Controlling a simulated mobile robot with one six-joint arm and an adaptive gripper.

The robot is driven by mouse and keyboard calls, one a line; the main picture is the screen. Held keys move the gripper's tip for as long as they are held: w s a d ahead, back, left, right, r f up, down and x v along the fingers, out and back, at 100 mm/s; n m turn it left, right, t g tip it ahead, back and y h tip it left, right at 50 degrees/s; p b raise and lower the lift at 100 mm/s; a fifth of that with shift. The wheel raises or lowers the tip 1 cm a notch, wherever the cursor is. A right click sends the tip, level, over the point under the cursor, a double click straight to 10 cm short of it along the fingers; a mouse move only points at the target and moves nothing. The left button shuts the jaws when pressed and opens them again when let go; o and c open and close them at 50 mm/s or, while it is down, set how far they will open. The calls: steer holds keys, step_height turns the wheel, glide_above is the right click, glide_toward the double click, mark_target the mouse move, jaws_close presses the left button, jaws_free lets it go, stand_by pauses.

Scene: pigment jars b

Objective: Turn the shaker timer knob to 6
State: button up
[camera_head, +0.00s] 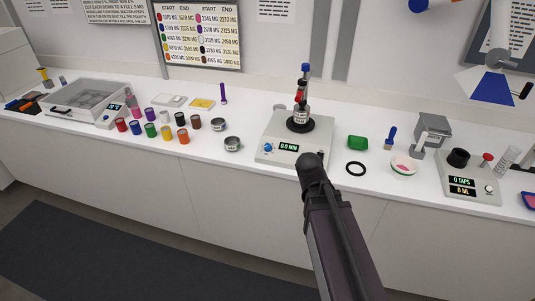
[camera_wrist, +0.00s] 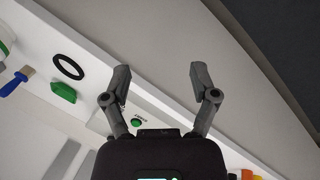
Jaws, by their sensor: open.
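The shaker (camera_head: 265,159) is a pale grey box on the counter, with a black round platform carrying a stacked vessel. Its front has a blue knob (camera_head: 268,147) at the left and a dark display (camera_head: 288,147) that appears to read 0:0 MIN. The knob's pointer and scale are too small to read. My arm covers the lower right of the shaker front. My gripper (camera_wrist: 158,82) shows in the wrist view with its two fingers wide apart and nothing between them. A green button (camera_wrist: 138,122) on a pale panel shows between the fingers. The knob is not visible there.
Right of the shaker are a green object (camera_head: 357,142), a black ring (camera_head: 356,169), a brush (camera_head: 390,138) and a tap counter (camera_head: 468,180). Several pigment jars (camera_head: 166,132) and two metal bowls stand left. The counter's front edge is just before the shaker.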

steer(key=w+a+f+n+t+h+b, duration=0.1)
steer(key=w+f+n+t+h+b, duration=0.25)
steer(key=w+n+b, duration=0.3)
steer(key=n+t+y+b, duration=0.1)
steer(key=n+t+b, duration=1.15)
steer(key=n, duration=0.95)
glide_toward(267, 149)
steer(key=s, duration=0.2)
steer(key=shift+s+a+r+g+b, duration=0.2)
steer(key=shift+a+r+g+b, duration=0.15)
steer(key=shift+a+g+b, duration=0.05)
steer(key=shift+w, duration=0.1)
steer(key=x, duration=1.3)
steer(key=shift+w+d, duration=0.1)
steer(key=shift+w, duration=0.3)
jaws_close()
